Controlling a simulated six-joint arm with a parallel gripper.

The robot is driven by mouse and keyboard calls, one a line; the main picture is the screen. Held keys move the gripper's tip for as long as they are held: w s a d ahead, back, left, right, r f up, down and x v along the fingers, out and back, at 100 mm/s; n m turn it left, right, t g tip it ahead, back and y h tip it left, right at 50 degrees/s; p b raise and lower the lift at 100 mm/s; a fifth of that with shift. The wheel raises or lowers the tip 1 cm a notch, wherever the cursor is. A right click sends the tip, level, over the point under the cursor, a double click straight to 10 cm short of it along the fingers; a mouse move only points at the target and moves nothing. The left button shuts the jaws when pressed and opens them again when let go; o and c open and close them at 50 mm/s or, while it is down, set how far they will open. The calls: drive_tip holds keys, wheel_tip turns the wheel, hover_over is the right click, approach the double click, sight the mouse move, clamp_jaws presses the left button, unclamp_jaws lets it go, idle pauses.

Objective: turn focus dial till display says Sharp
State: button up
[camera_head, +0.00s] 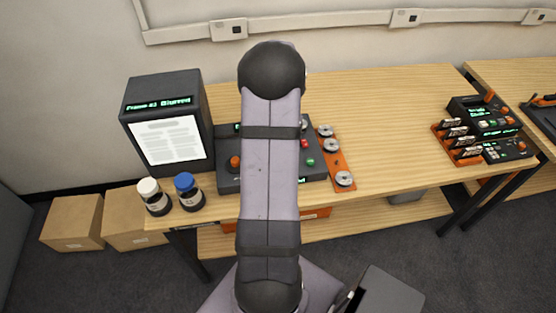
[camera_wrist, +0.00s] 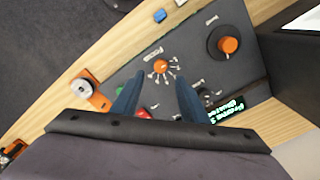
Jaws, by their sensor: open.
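The reader (camera_head: 165,125) stands at the back left with a lit page, and its green display (camera_head: 158,103) seems to read "Blurred". The dark control panel (camera_head: 228,183) lies beside it, partly hidden by my arm. In the wrist view the panel has a large orange knob on a black disc (camera_wrist: 229,45) and a small orange dial (camera_wrist: 161,66) ringed by pale marks. I cannot read which is the focus dial. My gripper (camera_wrist: 156,82) is open and empty, its fingers pointing toward the small dial, with no contact visible. The head view hides the gripper behind my arm.
A green button (camera_wrist: 120,90), a red button (camera_wrist: 143,113) and a small green-lit display (camera_wrist: 228,107) are on the panel. An orange strip with several metal reels (camera_head: 337,163) lies right of it. White-capped (camera_head: 153,196) and blue-capped (camera_head: 188,191) jars stand at the front left.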

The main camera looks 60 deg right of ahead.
drive_tip(key=shift+f, duration=0.1)
drive_tip(key=shift+f+p, duration=1.25)
drive_tip(key=shift+f, duration=2.35)
drive_tip(key=shift+c, duration=0.6)
clamp_jaws()
